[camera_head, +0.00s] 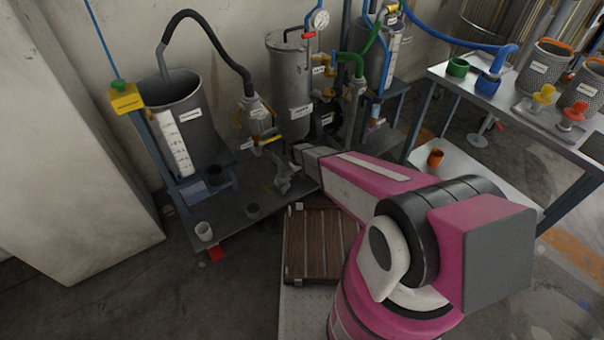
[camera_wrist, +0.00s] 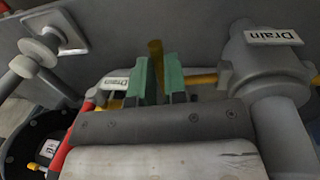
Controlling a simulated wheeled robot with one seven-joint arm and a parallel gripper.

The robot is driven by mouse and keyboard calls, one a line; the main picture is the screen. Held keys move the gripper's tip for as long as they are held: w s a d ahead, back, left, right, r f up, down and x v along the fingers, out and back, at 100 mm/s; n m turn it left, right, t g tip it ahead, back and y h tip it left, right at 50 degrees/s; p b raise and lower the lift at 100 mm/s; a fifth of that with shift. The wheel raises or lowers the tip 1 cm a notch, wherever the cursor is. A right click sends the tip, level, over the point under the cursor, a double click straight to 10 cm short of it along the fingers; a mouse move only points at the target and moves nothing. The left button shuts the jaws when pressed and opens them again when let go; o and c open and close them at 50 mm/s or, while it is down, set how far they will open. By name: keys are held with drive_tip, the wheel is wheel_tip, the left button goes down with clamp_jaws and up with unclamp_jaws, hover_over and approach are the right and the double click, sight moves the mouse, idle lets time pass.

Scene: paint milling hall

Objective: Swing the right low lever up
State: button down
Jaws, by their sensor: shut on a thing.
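In the wrist view, my gripper (camera_wrist: 158,80) has two green fingertips closed on a dull yellow lever (camera_wrist: 155,52). The lever's end stands out above the fingertips, and its lower part is hidden between them. A grey valve body (camera_wrist: 262,72) with a Drain label is to the right of the gripper, with a yellow bar running from it towards the fingers. A second Drain label lies just left of the fingers. In the head view, my arm reaches to the low valves in front of the tanks, and the fingertips cannot be made out there.
A grey tank (camera_head: 190,125) with a black hose stands at the left, beside another tank (camera_head: 290,80) with a gauge. A wooden slatted crate (camera_head: 308,245) is on the floor below my arm. A metal table (camera_head: 470,85) with cups and perforated pots stands at the right.

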drive_tip(key=shift+r, duration=0.15)
drive_tip(key=c, duration=1.1)
unclamp_jaws()
drive_tip(key=shift+c, duration=0.2)
wheel_tip(320, 180, up, 7)
drive_tip(key=s+a, duration=0.1)
drive_tip(key=shift+a+r, duration=0.15)
drive_tip(key=shift+a, duration=0.05)
drive_tip(key=s+d+r+m, duration=0.2)
drive_tip(key=s+d+r, duration=0.4)
drive_tip(key=r, duration=0.3)
drive_tip(key=s+d+r+m+y, duration=0.1)
drive_tip(key=s+d+r+m, duration=0.1)
drive_tip(key=s+d+r, duration=0.4)
drive_tip(key=s+d+r+m+g, duration=0.1)
drive_tip(key=s+d+r+m, duration=0.1)
drive_tip(key=s+d+r, duration=0.4)
drive_tip(key=d+r, duration=0.3)
drive_tip(key=r, duration=0.3)
drive_tip(key=shift+r+m+y, duration=0.25)
drive_tip(key=shift+m+y, duration=0.05)
drive_tip(key=shift+m, duration=0.1)
